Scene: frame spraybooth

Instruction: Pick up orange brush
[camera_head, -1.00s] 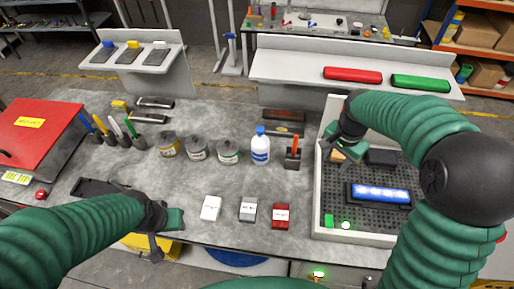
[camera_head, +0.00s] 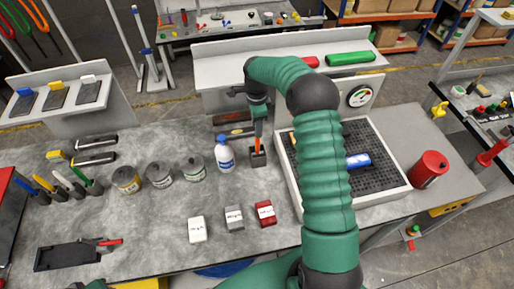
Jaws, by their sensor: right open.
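The orange brush (camera_head: 257,131) stands upright in a small dark holder (camera_head: 258,156) on the grey bench, right of a white bottle with a blue cap. My right gripper (camera_head: 258,112) is open, pointing down directly above the brush, at the top of its handle. I cannot tell whether the jaws straddle the handle or touch it. The brush's lower end is hidden in the holder. My left gripper is out of view.
The white bottle (camera_head: 224,155) stands close left of the holder. A perforated tray (camera_head: 386,184) lies to the right, partly behind my right arm. Three small boxes, including a red one (camera_head: 265,213), stand in front. Several jars are further left.

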